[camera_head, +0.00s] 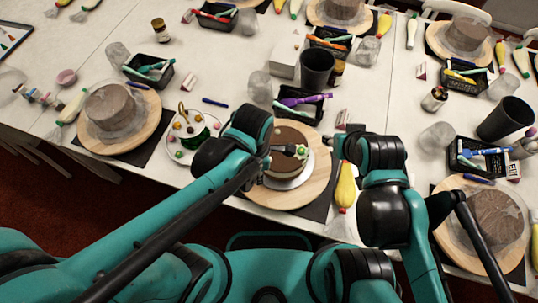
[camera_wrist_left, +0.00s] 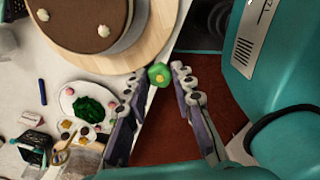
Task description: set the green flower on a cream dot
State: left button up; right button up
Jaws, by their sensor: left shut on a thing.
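The green flower (camera_wrist_left: 159,74) has a yellow centre and sits between the fingertips of my left gripper (camera_wrist_left: 156,80) in the left wrist view. In the head view the small green flower (camera_head: 301,150) shows at the tips of my left gripper (camera_head: 296,151), over the right part of the brown cake (camera_head: 288,136). In the left wrist view the cake (camera_wrist_left: 75,25) carries pale cream dots (camera_wrist_left: 103,31), with another near its left side. My right gripper (camera_head: 342,150) is right of the cake, largely hidden by its arm, and its jaws are unclear.
The cake stands on a white board on a round wooden turntable (camera_head: 313,188). A plate (camera_head: 172,140) with a green heap and small decorations lies left. A black tray (camera_head: 300,110), dark cup (camera_head: 317,68) and yellow piping bag (camera_head: 346,187) stand close by.

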pick_arm(q)
jog(key=shift+s+d+r+n, duration=0.15)
jog(key=shift+s+n, duration=0.05)
jog(key=shift+n, duration=0.1)
jog(key=shift+w+d+f, duration=0.1)
jog(key=shift+w+f, duration=0.15)
jog(key=w+d+f+b, duration=0.1)
jog(key=w+f, duration=0.1)
jog(key=w, duration=0.1)
jog(key=w+f+b, duration=0.1)
jog(key=w+f, duration=0.1)
jog(key=w, duration=0.2)
jog(key=w+d+f+b, duration=0.1)
jog(key=w+f, duration=0.1)
jog(key=w, duration=0.1)
jog(key=shift+w+d+f+b, duration=0.25)
jog(key=shift+d+b, duration=0.1)
jog(key=shift+w+f+b, duration=0.1)
jog(key=shift+f+b, duration=0.6)
jog(key=shift+f, duration=1.3)
jog(key=shift+f, duration=0.2)
jog(key=o, duration=0.7)
jog(key=shift+o, duration=0.2)
